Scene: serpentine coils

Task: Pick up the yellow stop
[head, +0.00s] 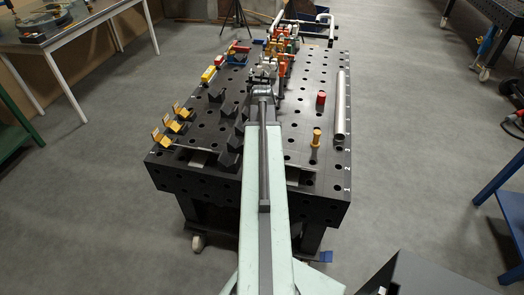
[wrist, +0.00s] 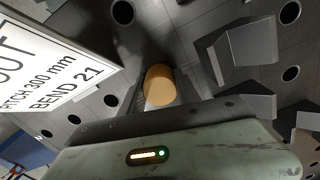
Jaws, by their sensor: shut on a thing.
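My gripper (wrist: 160,98) is shut on a yellow-orange round stop (wrist: 158,85), seen nearly end-on in the wrist view. The jaws are mostly hidden behind the gripper body there, and I cannot tell the stop's height above the table. In the head view my arm reaches over the middle of the black perforated table (head: 300,155); the gripper end (head: 262,90) is small, and the held stop cannot be made out. Another yellow-topped post (head: 316,137) stands upright on the table, right of my arm.
A red stop (head: 321,98) and a long metal tube (head: 341,105) are at right. Dark V-blocks (head: 229,156) stand left of my arm; dark blocks (wrist: 250,47) also show close by in the wrist view. A printed sign (wrist: 50,65) is close at left. Coloured clamps (head: 280,45) crowd the back.

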